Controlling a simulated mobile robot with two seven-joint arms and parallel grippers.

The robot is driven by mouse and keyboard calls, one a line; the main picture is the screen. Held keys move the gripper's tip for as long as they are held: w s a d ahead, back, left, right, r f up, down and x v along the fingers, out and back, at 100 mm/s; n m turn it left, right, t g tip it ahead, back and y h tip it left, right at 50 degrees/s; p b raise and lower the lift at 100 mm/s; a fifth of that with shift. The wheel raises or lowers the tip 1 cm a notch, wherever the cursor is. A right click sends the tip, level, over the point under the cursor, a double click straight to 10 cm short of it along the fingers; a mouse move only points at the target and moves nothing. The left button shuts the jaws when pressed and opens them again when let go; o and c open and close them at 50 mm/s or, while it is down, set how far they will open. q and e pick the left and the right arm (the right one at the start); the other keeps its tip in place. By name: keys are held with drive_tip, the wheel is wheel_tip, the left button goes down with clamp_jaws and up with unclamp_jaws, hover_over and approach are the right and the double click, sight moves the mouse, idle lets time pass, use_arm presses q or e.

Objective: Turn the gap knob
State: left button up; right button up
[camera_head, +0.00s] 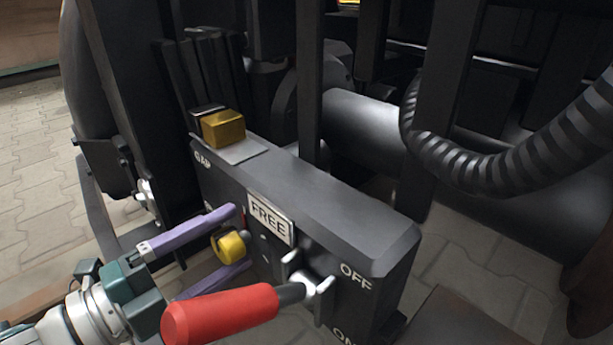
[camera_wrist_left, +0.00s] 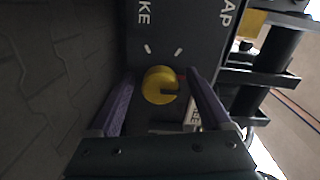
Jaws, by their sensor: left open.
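The gap knob is a small round yellow knob (camera_head: 230,246) on the front face of a dark grey box (camera_head: 330,200), below the partly hidden "GAP" lettering. In the left wrist view the yellow knob (camera_wrist_left: 160,85) has a dark notch on its right side and sits between my fingers. My left gripper (camera_head: 240,238) is open, its two purple fingers on either side of the knob, one above and one below in the head view. In the left wrist view my left gripper (camera_wrist_left: 160,85) shows gaps on both sides of the knob. My right gripper is not in view.
A red-handled lever (camera_head: 220,314) sticks out from the box close beside my left gripper, by "OFF" and "ON" markings. A "FREE" plate (camera_head: 269,219) is right of the knob. A brass-coloured block (camera_head: 223,129) sits on the box top. A ribbed black hose (camera_head: 500,160) hangs at right.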

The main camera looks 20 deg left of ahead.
use_arm(q)
drive_tip(key=p+v, duration=0.2)
drive_tip(key=v, duration=0.7)
drive_tip(key=shift+s+a+p, duration=0.15)
drive_tip(key=shift+s+p, duration=0.15)
drive_tip(key=shift+s, duration=0.15)
drive_tip(key=shift+r, duration=0.1)
